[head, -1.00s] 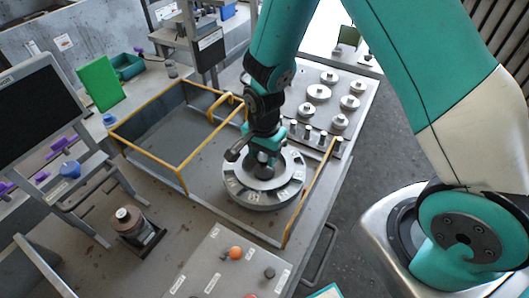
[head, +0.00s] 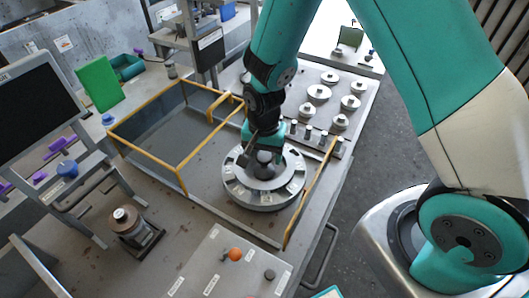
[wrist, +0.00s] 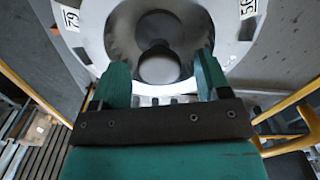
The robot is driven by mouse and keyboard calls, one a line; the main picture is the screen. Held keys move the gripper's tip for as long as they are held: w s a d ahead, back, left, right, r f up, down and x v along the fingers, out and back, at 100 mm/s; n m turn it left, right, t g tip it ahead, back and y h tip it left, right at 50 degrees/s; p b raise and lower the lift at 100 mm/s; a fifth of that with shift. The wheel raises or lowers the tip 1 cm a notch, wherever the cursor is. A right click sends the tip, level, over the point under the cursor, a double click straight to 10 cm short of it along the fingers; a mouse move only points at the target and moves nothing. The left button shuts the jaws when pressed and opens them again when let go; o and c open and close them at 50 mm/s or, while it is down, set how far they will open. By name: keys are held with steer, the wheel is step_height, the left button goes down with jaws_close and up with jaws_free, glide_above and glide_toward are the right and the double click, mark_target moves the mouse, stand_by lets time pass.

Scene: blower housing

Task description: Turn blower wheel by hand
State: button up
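The blower wheel (head: 237,190) is a round, light grey metal disc with small labels around its rim. It lies flat on the bench, between the yellow rails. A dark, rounded hub stands at its middle and shows in the wrist view (wrist: 160,66). My gripper (head: 266,160) is right over the hub, pointing down. In the wrist view its two teal fingers (wrist: 163,82) are apart, one on each side of the hub, with visible gaps. The fingertips' height against the hub is hard to tell.
Yellow rails (head: 183,184) frame a bay left of the wheel, and another yellow bar (head: 309,195) stands close on its right. Several knobbed discs (head: 318,93) sit on a plate behind. A panel with an orange button (head: 235,254) is in front.

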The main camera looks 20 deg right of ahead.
mark_target(264, 155)
step_height(264, 155, up, 17)
steer(key=b, duration=0.2)
steer(key=shift+r+b, duration=0.2)
steer(key=shift+b, duration=0.15)
stand_by(0.5)
steer(key=s+a+r+n+y, duration=0.2)
steer(key=s+n, duration=0.5)
steer(key=s, duration=0.2)
steer(key=s+a+r+n+y+b, duration=0.1)
steer(key=s+a+r+n+y, duration=0.1)
steer(key=s+n, duration=0.5)
steer(key=s, duration=0.2)
steer(key=shift+s+a+n, duration=0.3)
